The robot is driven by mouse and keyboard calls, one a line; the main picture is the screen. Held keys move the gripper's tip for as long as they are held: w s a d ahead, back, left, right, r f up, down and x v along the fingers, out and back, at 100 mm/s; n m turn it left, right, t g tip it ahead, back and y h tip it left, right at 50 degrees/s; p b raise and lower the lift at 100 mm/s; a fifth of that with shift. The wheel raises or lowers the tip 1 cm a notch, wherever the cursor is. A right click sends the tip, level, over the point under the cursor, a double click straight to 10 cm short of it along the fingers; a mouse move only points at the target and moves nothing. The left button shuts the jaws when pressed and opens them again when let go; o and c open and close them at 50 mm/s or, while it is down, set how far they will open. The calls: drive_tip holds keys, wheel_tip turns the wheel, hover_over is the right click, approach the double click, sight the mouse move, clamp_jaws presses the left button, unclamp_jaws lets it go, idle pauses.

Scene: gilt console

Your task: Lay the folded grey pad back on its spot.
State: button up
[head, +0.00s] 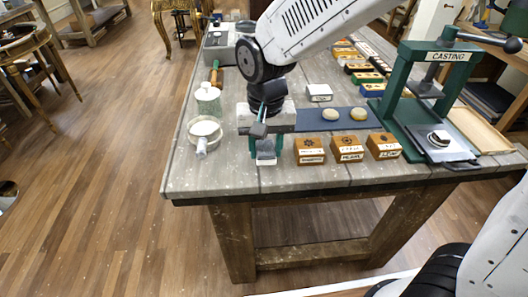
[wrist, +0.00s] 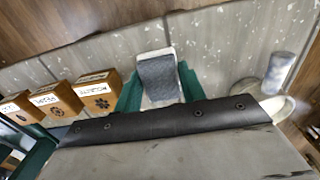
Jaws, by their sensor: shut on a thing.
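The folded grey pad (wrist: 158,76) is between the two green fingers of my gripper (wrist: 158,88) in the wrist view. It is a small, dark grey, speckled block with a paler edge. In the head view my gripper (head: 266,147) is over the front part of the workbench, left of the wooden boxes. It is shut on the pad (head: 266,146), with a pale piece showing at the lower end. I cannot tell whether the pad touches the bench. The pad's spot cannot be made out.
Labelled wooden boxes (head: 348,149) stand right of my gripper. Behind them is a blue mat (head: 309,121) with two round pieces. A white mortar (head: 203,131) and a lidded jar (head: 208,98) stand left. The green casting press (head: 395,95) stands right. The front-left bench corner is bare.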

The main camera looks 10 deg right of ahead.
sight(264, 153)
drive_tip(key=shift+w+a, duration=0.1)
drive_tip(key=shift+w, duration=0.8)
drive_tip(key=shift+f, duration=1.8)
drive_tip(key=shift+f, duration=0.15)
drive_tip(key=o, duration=0.9)
wheel_tip(264, 153, up, 12)
drive_tip(key=shift+r, duration=0.2)
